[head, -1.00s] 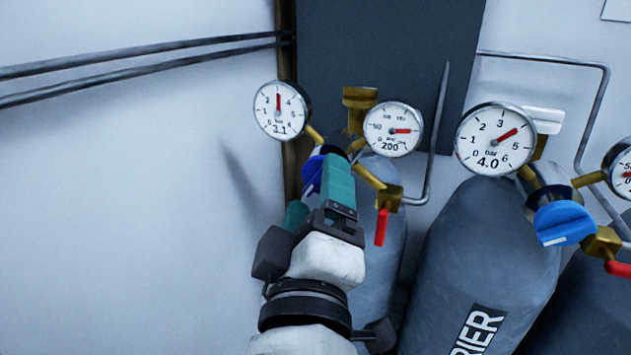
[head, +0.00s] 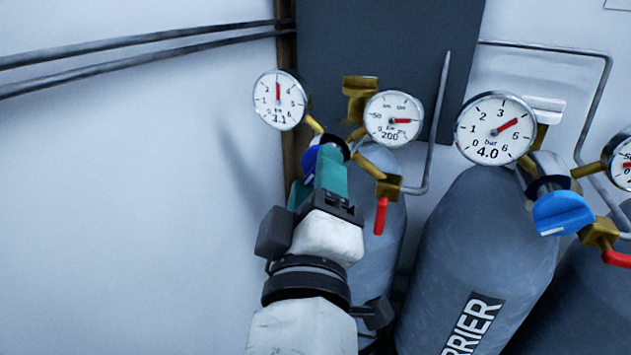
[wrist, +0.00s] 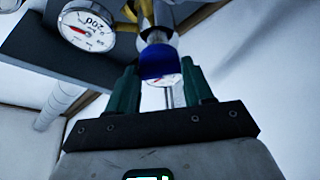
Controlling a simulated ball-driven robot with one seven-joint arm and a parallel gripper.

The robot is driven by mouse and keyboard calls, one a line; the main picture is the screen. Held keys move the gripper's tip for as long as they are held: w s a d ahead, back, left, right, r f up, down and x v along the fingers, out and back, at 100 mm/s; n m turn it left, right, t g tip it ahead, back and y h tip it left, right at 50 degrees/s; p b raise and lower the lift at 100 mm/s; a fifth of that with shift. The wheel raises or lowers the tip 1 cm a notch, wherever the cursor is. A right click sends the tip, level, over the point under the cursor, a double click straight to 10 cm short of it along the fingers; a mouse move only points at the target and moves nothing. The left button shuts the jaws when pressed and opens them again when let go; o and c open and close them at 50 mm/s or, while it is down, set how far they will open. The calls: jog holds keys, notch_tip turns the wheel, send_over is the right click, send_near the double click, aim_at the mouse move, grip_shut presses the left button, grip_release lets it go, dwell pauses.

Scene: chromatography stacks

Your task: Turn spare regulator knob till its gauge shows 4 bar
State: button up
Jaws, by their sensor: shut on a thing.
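The left regulator's outlet gauge (head: 279,99) reads about 3.1 in the head view, its red needle pointing nearly straight up. Its blue knob (head: 309,160) is mostly hidden behind my gripper (head: 322,165). In the wrist view the blue knob (wrist: 158,62) sits between the two green fingers of my gripper (wrist: 161,72), which is shut on it. The knob is still on the regulator body. The same regulator's other gauge (head: 394,119) reads about 200; a 200 gauge also shows in the wrist view (wrist: 86,27).
A second regulator to the right has a gauge (head: 495,128) at 4.0 bar and a blue knob (head: 562,212). A red valve lever (head: 380,216) hangs close right of my gripper. Grey cylinders (head: 486,250) stand below.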

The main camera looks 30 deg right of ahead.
jog(key=shift+r+n+y+p, duration=0.15)
jog(key=shift+n+y+p, duration=0.15)
jog(key=shift+p, duration=0.25)
jog(key=o, duration=1)
jog(key=shift+o, duration=0.2)
jog(key=b+v, duration=0.3)
jog(key=v, duration=0.8)
jog(key=shift+w, duration=0.15)
